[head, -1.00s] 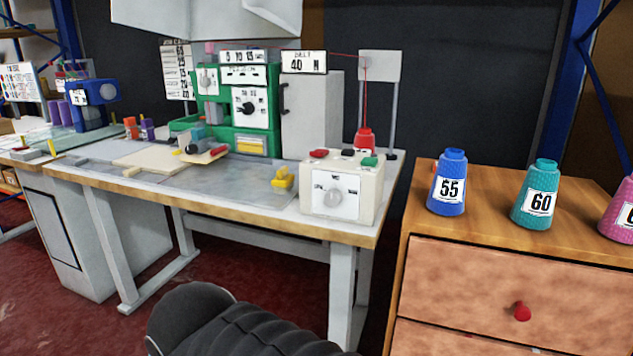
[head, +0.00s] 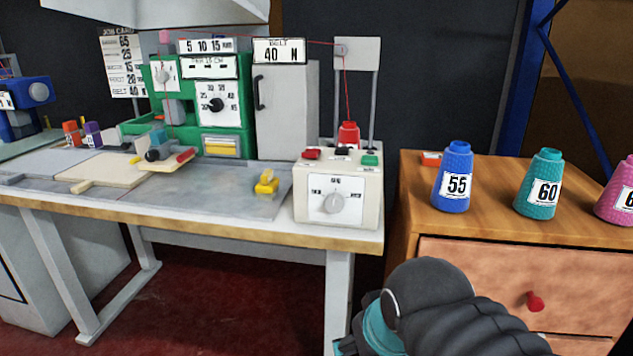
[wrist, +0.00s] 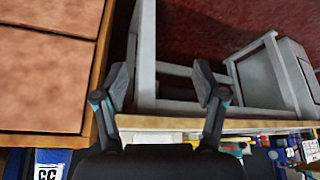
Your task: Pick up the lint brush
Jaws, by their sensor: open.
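I cannot make out a lint brush for certain in either view. A small yellow object (head: 266,183) lies on the grey worktop left of the white control box; it is too small to identify. A flat pale piece with a stubby handle-like end (head: 100,172) lies further left on the worktop. My gripper (wrist: 160,85) is open and empty in the wrist view, its two fingers spread apart. In the head view, it is low in front of the bench, mostly cut off by the bottom edge.
The workbench (head: 250,232) carries a green machine (head: 222,142) and a white control box (head: 337,190) at its right corner. A wooden drawer cabinet (head: 480,228) on the right holds blue (head: 453,200), teal (head: 524,205) and pink cones (head: 615,205). Red floor is clear under the bench.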

